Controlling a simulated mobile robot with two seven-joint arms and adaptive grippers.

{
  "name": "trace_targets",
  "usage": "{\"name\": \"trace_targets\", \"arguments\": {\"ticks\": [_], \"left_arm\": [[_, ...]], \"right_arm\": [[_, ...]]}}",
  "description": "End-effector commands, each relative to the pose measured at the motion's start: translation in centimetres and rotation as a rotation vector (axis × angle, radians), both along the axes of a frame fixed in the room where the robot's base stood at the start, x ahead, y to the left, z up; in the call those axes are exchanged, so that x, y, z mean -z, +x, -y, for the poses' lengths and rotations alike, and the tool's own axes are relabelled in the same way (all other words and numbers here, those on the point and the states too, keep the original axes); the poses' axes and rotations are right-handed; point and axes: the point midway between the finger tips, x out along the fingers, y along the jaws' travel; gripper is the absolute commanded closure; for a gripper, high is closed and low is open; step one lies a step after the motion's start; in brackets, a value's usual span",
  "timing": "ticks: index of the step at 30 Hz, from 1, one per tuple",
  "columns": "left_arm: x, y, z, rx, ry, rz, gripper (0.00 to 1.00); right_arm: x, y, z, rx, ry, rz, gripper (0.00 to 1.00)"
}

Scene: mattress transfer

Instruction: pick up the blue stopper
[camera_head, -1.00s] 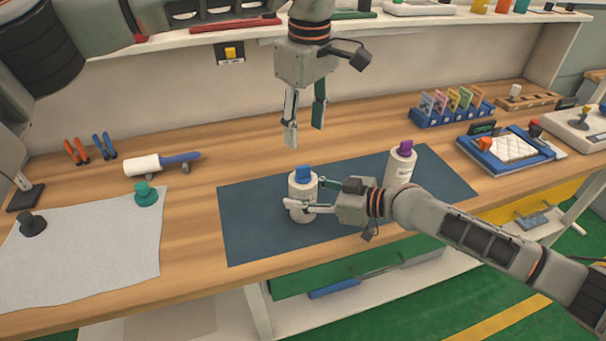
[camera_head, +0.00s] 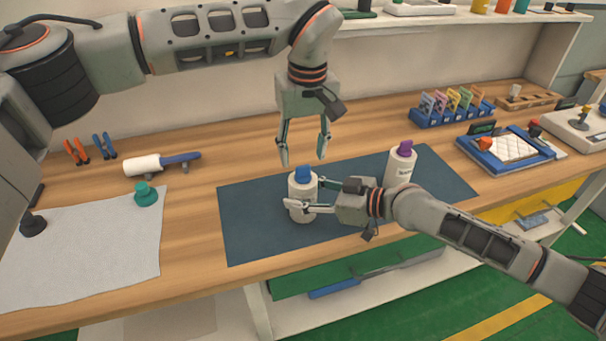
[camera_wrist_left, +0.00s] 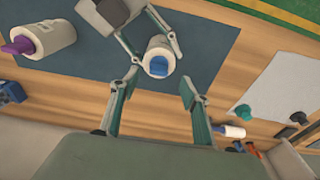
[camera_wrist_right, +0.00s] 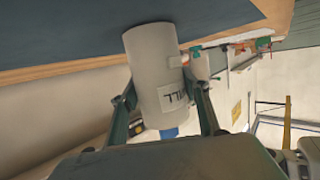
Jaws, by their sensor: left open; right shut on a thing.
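The blue stopper (camera_head: 303,174) sits in the top of a white bottle (camera_head: 302,204) that stands upright on the dark mat (camera_head: 245,225). The stopper also shows in the left wrist view (camera_wrist_left: 158,67) and partly in the right wrist view (camera_wrist_right: 169,133). My right gripper (camera_head: 306,196) is shut on the white bottle, from its right side in the head view. My left gripper (camera_head: 303,158) is open and empty, pointing down above and slightly behind the stopper, apart from it. A second white bottle (camera_head: 397,172) with a purple stopper (camera_head: 404,149) stands on the mat to the right.
A grey cloth (camera_head: 100,250) with a teal knob (camera_head: 146,194) and a black knob (camera_head: 33,223) lies at left. A white roller (camera_head: 142,166) and pliers lie behind it. A blue card rack (camera_head: 450,113) and a blue tray (camera_head: 490,158) stand at right.

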Motion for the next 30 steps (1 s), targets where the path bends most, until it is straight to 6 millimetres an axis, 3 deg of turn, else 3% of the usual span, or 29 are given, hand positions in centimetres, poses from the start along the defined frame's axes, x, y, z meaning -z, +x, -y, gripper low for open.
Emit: {"name": "trace_targets", "arguments": {"ticks": [12, 22, 26, 30], "left_arm": [[4.7, 0.8, 0.0, -0.001, -0.001, -0.002, 0.54], [5.3, 0.9, 0.0, -0.001, 0.0, 0.001, 0.54], [5.3, 0.9, 0.0, -0.001, 0.0, 0.001, 0.88], [5.3, 0.9, -0.1, -0.001, 0.001, 0.0, 0.91]], "right_arm": [[0.0, 0.0, 0.0, 0.0, 0.0, 0.0, 0.85], [0.0, 0.0, 0.0, 0.0, 0.0, 0.001, 0.85], [0.0, 0.0, 0.0, 0.0, 0.0, 0.001, 0.85], [0.0, 0.0, 0.0, 0.0, 0.0, 0.001, 0.85]]}}
